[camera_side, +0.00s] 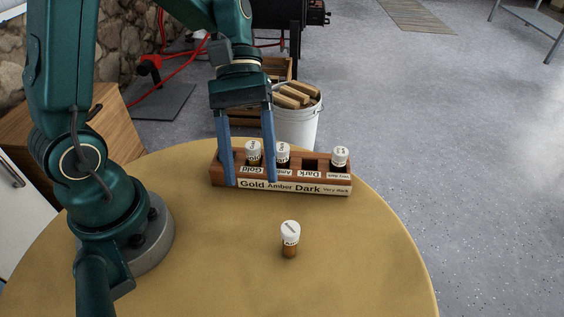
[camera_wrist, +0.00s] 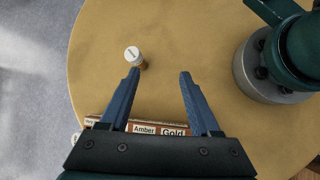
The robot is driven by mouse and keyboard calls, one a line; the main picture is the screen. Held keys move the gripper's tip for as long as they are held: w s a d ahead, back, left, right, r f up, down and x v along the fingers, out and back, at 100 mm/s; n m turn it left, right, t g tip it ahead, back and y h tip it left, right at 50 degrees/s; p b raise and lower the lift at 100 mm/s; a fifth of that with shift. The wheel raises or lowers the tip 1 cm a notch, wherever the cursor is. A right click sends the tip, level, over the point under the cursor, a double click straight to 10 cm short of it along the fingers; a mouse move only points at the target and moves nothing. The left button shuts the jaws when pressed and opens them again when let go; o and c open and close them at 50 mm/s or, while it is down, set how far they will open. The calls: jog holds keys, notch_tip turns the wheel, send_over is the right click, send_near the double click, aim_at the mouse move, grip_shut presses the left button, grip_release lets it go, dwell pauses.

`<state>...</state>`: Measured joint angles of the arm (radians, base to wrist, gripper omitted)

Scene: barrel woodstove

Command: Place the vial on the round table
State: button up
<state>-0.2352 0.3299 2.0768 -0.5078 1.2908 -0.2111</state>
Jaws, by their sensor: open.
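A vial (camera_side: 290,239) with a white cap and amber body stands upright on the round table (camera_side: 220,270), in front of the wooden rack. It also shows in the wrist view (camera_wrist: 134,57), beyond the left fingertip. My gripper (camera_side: 252,184) is open and empty, its blue fingers pointing down at the left part of the rack (camera_side: 295,187). In the wrist view my gripper (camera_wrist: 158,72) has its fingers wide apart with bare table between the tips. The rack is labelled Gold, Amber, Dark and Very dark; the Dark slot looks empty.
White-capped vials stand in the rack at Gold (camera_side: 254,150), Amber (camera_side: 283,152) and Very dark (camera_side: 340,156). A white bucket of wood (camera_side: 297,122) stands behind the table. The table's front and right areas are clear around the standing vial.

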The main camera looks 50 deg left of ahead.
jog(key=s+a+r+m+t+y, duration=0.3)
jog(key=a+r+m+t+y, duration=0.2)
jog(key=m+t+y, duration=0.2)
jog(key=m+t, duration=0.1)
jog(key=t, duration=0.1)
jog(key=shift+s+a+r+t, duration=0.15)
jog(key=shift+r+t, duration=0.05)
jog(key=shift+t, duration=0.1)
